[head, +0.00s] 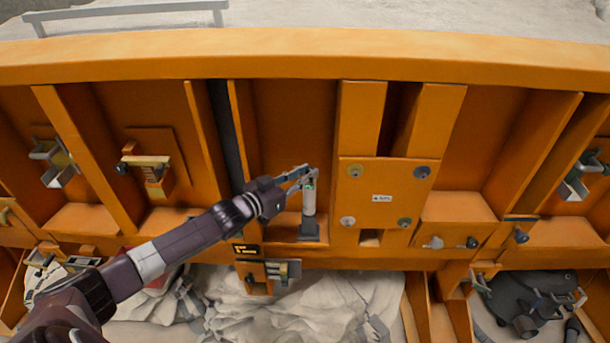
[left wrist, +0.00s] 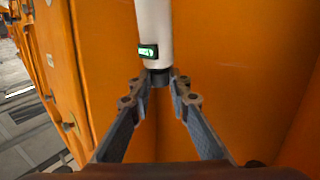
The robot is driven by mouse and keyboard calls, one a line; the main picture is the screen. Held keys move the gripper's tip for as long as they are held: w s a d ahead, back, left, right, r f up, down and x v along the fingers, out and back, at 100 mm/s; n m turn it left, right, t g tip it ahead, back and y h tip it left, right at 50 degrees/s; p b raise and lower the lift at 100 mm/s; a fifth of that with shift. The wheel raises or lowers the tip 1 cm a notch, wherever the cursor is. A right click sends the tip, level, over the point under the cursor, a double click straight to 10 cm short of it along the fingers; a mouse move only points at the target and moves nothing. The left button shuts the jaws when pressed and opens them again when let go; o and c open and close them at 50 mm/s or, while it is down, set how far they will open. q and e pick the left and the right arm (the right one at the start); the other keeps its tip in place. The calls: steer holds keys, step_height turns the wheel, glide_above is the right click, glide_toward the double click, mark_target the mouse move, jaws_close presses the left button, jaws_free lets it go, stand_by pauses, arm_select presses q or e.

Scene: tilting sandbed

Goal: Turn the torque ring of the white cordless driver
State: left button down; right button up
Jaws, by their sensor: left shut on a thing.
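The white cordless driver (head: 309,201) stands upright on a dark foot (head: 309,230) on an orange ledge of the sandbed's side. Its white body with a small green-lit display (left wrist: 147,51) fills the top middle of the left wrist view. A dark ring (left wrist: 159,78) sits at the end of the white body. My left gripper (head: 306,173) is at the driver's upper end in the head view. In the left wrist view its two fingers (left wrist: 155,88) close on the dark ring from both sides. My right gripper is not in view.
An orange bolted plate (head: 381,194) stands just right of the driver. Orange upright ribs (head: 241,130) flank the recess on the left. Small brackets (head: 283,272) stick out below. Pale rubble (head: 240,310) lies under the frame.

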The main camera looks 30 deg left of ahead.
arm_select(q)
steer(key=shift+f, duration=0.2)
steer(key=c, duration=1.8)
jaws_free()
steer(key=shift+w, duration=0.1)
steer(key=shift+r, duration=0.1)
steer(key=s+a, duration=0.2)
steer(key=s, duration=1)
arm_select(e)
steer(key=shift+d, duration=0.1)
